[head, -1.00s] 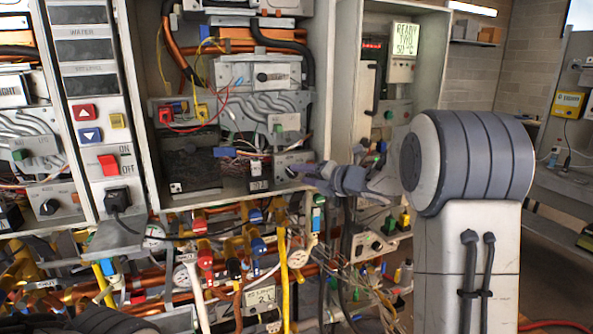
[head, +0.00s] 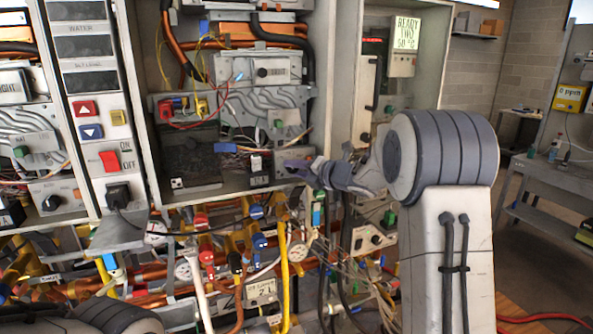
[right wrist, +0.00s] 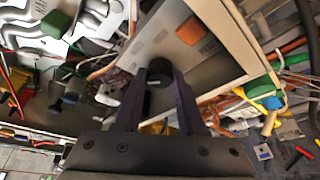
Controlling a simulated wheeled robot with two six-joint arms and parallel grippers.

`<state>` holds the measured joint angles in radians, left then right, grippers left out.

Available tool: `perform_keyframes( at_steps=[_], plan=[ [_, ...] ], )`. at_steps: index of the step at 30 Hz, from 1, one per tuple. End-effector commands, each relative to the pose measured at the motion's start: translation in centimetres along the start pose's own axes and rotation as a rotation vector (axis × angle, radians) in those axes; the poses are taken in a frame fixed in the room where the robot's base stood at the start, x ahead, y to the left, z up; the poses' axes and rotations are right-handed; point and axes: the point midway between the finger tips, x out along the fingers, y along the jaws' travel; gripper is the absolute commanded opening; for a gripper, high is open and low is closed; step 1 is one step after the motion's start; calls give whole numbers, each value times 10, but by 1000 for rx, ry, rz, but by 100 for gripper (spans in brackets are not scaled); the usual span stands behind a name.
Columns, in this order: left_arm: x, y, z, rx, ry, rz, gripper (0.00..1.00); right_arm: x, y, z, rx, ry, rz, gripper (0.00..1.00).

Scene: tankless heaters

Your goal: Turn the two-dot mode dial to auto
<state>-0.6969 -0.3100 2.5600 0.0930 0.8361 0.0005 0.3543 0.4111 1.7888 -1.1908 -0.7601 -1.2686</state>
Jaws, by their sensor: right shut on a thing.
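The mode dial (right wrist: 160,70) is a round black knob on a light grey panel in the right wrist view. It sits between the two dark fingers of my right gripper (right wrist: 162,80), which is shut on it. In the head view my right gripper (head: 291,165) reaches in from the right to the lower right corner of the middle heater (head: 322,90) and hides the dial. A small white plate with dark dots (head: 178,183) is at that heater's lower left. The dial's labels and pointer are too small or hidden to read. My left gripper is not in view.
Pipes and coloured valves (head: 258,240) crowd the space below the heater. Another heater's dial (head: 51,203) is at the far left. A display reading READY (head: 407,33) hangs at the right. Loose wires and an orange block (right wrist: 189,30) are close to my right gripper.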

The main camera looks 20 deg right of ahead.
Motion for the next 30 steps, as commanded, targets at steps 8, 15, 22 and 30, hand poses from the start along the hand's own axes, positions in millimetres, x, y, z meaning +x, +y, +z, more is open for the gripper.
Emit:
perform_keyframes(
  at_steps=[8, 15, 22, 30],
  plan=[
    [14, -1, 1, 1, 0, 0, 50, 0, -4, -1, 121, -1, 49, 0],
    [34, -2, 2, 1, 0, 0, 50, 1, -7, -2, 305, -2, 126, 0],
    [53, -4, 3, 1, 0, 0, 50, 1, -8, -3, 480, -2, 198, 0],
    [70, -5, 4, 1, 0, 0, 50, 1, -7, -3, 629, -1, 259, 0]
  ],
)
